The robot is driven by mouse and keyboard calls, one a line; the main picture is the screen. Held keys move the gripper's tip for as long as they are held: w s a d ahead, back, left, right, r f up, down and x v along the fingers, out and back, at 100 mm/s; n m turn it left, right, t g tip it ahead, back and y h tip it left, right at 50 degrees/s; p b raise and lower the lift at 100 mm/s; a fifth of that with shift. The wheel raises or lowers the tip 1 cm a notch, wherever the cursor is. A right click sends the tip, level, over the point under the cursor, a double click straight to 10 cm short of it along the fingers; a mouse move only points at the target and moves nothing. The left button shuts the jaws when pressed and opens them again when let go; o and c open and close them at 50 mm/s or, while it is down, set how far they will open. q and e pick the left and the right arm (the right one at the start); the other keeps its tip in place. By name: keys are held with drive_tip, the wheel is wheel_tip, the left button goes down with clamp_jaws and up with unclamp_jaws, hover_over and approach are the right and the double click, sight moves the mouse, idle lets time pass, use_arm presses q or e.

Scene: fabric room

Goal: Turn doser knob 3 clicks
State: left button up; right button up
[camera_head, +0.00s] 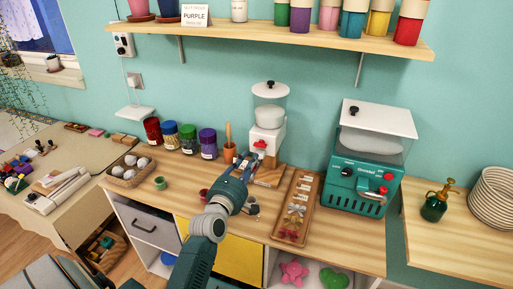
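The doser (266,128) stands on the wooden counter against the wall, a white body with a clear lidded hopper on top. Its red knob (260,144) is on the front face. My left gripper (249,158) is just in front of and slightly below the knob, pointing at the doser. The fingertips are small and overlap the doser's lower front, so I cannot tell whether they touch the knob or how far apart they are. My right gripper is out of view.
A teal machine (365,165) stands right of the doser, with a wooden tray (281,229) of small items between. Left are a wooden cup (229,152), coloured jars (189,139) and an egg-like basket (129,172). A shelf (270,37) runs above.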

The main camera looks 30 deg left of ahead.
sight(259, 146)
use_arm(q)
drive_tip(key=x, duration=0.6)
drive_tip(key=shift+w+d+p, duration=0.2)
drive_tip(key=shift+w+p, duration=0.1)
drive_tip(key=shift+p, duration=0.1)
drive_tip(key=shift+w+a, duration=0.25)
drive_tip(key=shift+w, duration=0.4)
drive_tip(key=shift+c, duration=0.5)
clamp_jaws()
